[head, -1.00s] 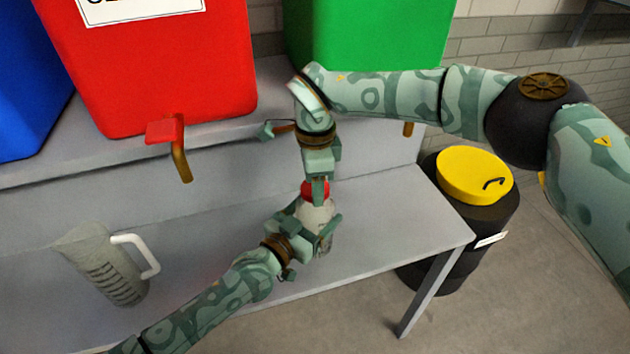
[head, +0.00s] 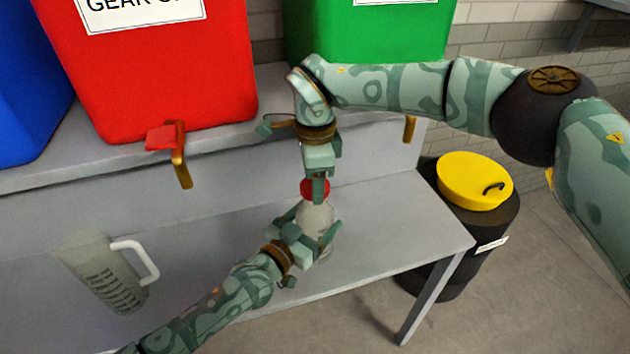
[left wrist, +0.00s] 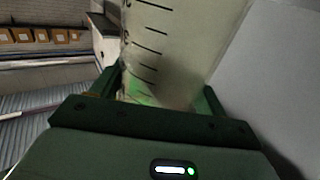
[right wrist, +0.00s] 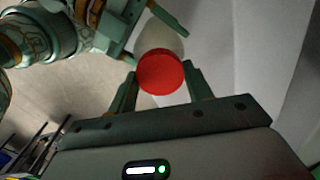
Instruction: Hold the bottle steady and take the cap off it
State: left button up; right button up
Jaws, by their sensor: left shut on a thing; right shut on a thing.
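The translucent whitish bottle (head: 316,217) with grey markings stands at the middle of the grey bench. My left gripper (head: 316,236) is shut around its body, low down. The bottle fills the space between the fingers in the left wrist view (left wrist: 165,60). The red cap (head: 314,189) is at the bottle's top. My right gripper (head: 318,190) points down from above and is shut on the cap. The right wrist view shows the red cap (right wrist: 161,72) between both fingertips, with the bottle behind it. I cannot tell whether there is a gap between cap and bottle.
A clear measuring jug (head: 98,270) with a white handle stands on the bench at the left. Red (head: 165,75), green (head: 372,38) and blue (head: 25,90) containers stand on the shelf behind. A black drum with a yellow lid (head: 474,180) stands right of the bench.

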jog(key=shift+r, duration=0.1)
jog(key=shift+r, duration=1.9)
pick_arm(q)
jog(key=o, duration=2)
jog(key=shift+c, duration=0.2)
jog(key=shift+s+a, duration=0.1)
